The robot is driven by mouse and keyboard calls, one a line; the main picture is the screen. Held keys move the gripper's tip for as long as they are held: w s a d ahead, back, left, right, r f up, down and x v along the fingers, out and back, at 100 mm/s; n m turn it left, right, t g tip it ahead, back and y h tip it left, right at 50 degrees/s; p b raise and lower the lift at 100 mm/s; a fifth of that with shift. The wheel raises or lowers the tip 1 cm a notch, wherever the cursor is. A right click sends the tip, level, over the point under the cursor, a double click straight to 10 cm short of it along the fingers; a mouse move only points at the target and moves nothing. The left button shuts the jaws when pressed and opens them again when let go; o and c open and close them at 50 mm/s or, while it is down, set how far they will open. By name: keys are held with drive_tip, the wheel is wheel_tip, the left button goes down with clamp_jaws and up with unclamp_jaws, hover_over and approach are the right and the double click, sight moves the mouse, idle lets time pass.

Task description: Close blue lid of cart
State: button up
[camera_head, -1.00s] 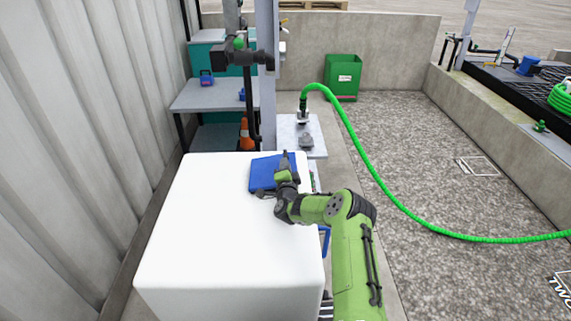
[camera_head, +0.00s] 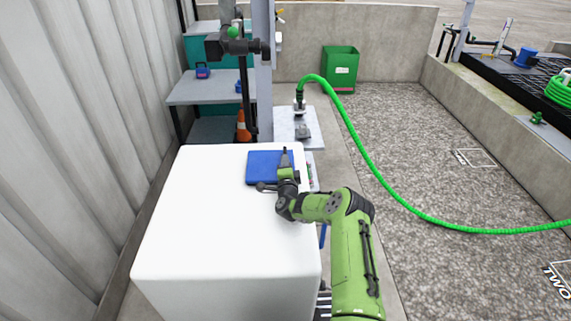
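The white cart (camera_head: 215,235) is a large box that fills the lower middle of the head view. Its blue lid (camera_head: 262,165) shows at the far right corner of the white top and looks to lie about flat there. My gripper (camera_head: 285,158) is over the right part of the blue lid, with its fingers pointing away from me. I cannot tell whether it touches the lid. The fingers are small and dark, and their opening is not clear. My wrist hides the near right part of the lid.
A green hose (camera_head: 370,165) arcs from a fitting on a grey plate (camera_head: 313,128) behind the cart and runs right over the gravel. A grey post (camera_head: 264,75) and an orange cone (camera_head: 243,125) stand behind the cart. A corrugated wall (camera_head: 80,130) is close on the left.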

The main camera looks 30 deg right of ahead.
drive_tip(key=o, duration=0.3)
drive_tip(key=shift+o, duration=0.2)
drive_tip(key=p+v, duration=0.1)
drive_tip(key=v, duration=1.3)
drive_tip(key=shift+s+a+f+p, duration=0.1)
drive_tip(key=shift+s+a+p, duration=0.15)
drive_tip(key=shift+p, duration=0.15)
drive_tip(key=shift+s, duration=0.6)
drive_tip(key=shift+a, duration=0.1)
